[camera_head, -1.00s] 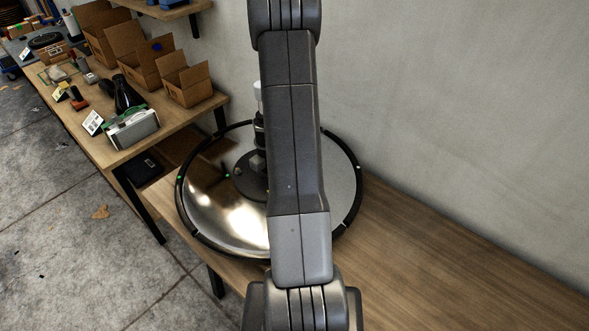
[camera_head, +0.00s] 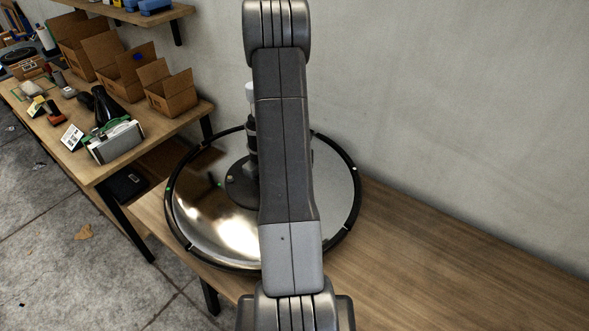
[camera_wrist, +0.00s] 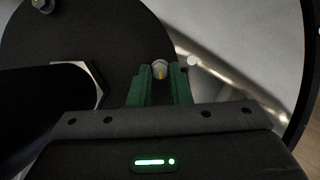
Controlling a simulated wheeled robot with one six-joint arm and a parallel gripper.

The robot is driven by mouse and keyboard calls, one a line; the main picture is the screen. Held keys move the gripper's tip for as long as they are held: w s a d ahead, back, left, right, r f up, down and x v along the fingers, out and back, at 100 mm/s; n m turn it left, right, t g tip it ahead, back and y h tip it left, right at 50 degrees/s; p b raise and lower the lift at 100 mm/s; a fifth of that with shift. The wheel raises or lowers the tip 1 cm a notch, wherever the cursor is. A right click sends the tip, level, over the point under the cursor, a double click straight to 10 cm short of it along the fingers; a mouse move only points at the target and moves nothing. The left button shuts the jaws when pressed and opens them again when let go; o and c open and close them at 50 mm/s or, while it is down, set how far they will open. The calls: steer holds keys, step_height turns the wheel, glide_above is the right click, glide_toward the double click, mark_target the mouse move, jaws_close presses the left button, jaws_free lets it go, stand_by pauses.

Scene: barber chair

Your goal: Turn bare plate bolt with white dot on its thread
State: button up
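In the wrist view a small pale bolt (camera_wrist: 160,69) with a yellowish mark stands near the edge of a black round plate (camera_wrist: 115,30). The green fingers of my gripper (camera_wrist: 160,88) straddle it, one on each side. The gap is about as wide as the bolt, and I cannot tell whether the fingers touch it. Another metal bolt (camera_wrist: 42,5) shows at the top left edge. I cannot make out a white dot on either thread. In the head view the black plate (camera_head: 238,184) is partly behind my arm, and my gripper is hidden there.
A large shiny disc (camera_head: 205,225) with a black rim rests on a wooden bench (camera_head: 430,260) by the wall. A dark upright column (camera_head: 251,135) rises from the plate. Another table (camera_head: 75,150) at left holds boxes and tools.

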jaws_close()
steer(key=b, duration=0.1)
steer(key=m+b, duration=0.1)
steer(key=shift+a+f+m+h+b, duration=0.15)
steer(key=shift+f+m+h+b, duration=0.15)
steer(key=shift+h, duration=0.1)
steer(key=shift+r+m+h+b, duration=0.3)
steer(key=shift+m+h+b, duration=0.3)
steer(key=shift+m, duration=0.8)
steer(key=o, duration=0.7)
jaws_free()
steer(key=shift+a+r, duration=0.1)
steer(key=p+v, duration=0.3)
steer(key=v, duration=1)
steer(key=shift+r, duration=0.35)
